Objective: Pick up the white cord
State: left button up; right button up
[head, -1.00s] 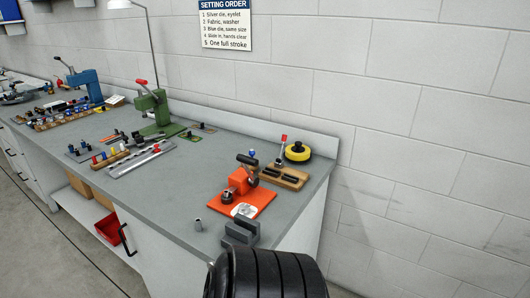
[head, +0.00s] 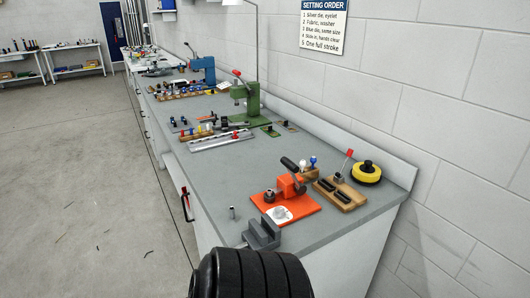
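A small white, roundish item (head: 282,214) lies on the orange base plate of the orange hand-lever fixture (head: 290,190) at the near end of the grey workbench. It may be the white cord, but it is too small to tell. No other white cord can be made out. A black ribbed part at the bottom middle hides the area in front of the bench's near corner.
A wooden holder (head: 340,195) and a yellow-black round item (head: 366,173) sit behind right. A green press (head: 247,103) stands farther back.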

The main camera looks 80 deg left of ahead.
aim_at(303, 163)
jog(key=i+u, duration=0.25)
jog(key=u, duration=0.25)
jog(key=i+u, duration=0.25)
jog(key=u, duration=0.2)
jog(key=i+u, duration=0.2)
jog(key=u, duration=0.3)
jog(key=i+l+u, duration=0.2)
jog(key=u, duration=0.25)
jog(key=i+l+u, duration=0.15)
jog(key=l+u, duration=0.15)
jog(key=u, duration=0.2)
